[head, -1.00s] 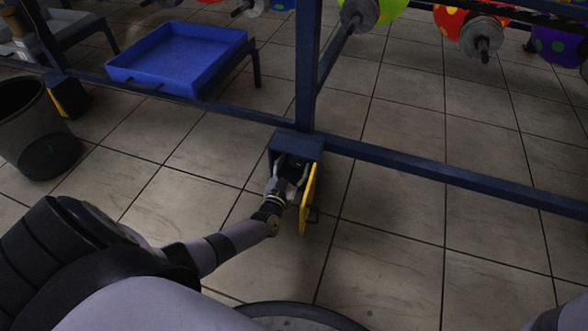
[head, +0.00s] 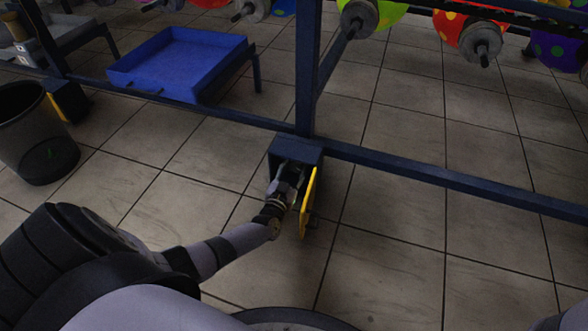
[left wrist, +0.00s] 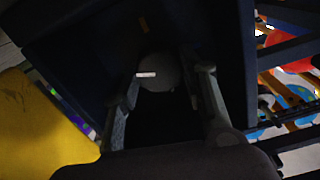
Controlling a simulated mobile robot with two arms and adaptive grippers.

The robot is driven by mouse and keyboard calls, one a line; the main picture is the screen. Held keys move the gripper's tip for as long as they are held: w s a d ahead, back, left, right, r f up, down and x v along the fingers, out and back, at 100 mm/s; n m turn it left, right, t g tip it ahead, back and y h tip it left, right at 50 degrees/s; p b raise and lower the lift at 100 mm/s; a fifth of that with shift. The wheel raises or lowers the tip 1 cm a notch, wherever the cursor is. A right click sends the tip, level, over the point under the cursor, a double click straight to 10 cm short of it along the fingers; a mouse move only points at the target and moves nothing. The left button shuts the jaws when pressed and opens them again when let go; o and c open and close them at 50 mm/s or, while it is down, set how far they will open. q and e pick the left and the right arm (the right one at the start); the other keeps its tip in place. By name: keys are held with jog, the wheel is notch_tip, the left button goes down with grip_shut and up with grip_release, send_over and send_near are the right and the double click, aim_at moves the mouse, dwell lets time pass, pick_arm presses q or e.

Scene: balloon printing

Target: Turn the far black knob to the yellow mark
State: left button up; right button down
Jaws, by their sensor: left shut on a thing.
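In the head view, a dark blue box (head: 282,149) with an open yellow door (head: 308,203) sits at the foot of a blue post. My left gripper (head: 289,180) reaches into it, and the knob is hidden there. In the left wrist view, the round dark knob (left wrist: 166,71) is between the two fingers of my left gripper (left wrist: 168,85), which is shut on it. A white line (left wrist: 146,75) shows on the knob's left part. A small orange-yellow mark (left wrist: 144,24) is on the box's inside, above and left of the knob. My right gripper is out of view.
The yellow door also stands close to the left in the left wrist view (left wrist: 40,125). A low blue rail (head: 450,176) runs right from the box. A blue tray (head: 175,65) and a black bin (head: 25,145) stand left. Tiled floor around the box is clear.

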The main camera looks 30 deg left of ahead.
pick_arm(q)
jog(key=shift+c, duration=0.7)
jog(key=shift+m, duration=0.3)
jog(key=shift+d+m+p, duration=0.1)
jog(key=shift+m+p, duration=0.75)
jog(key=shift+m, duration=0.05)
jog(key=m+p, duration=0.1)
jog(key=m, duration=0.2)
jog(key=shift+m, duration=0.3)
jog(key=m+p, duration=0.1)
jog(key=m, duration=0.3)
jog(key=shift+d+f, duration=0.1)
jog(key=shift+f, duration=0.05)
jog(key=shift+f+m, duration=0.1)
jog(key=shift+m, duration=1.7)
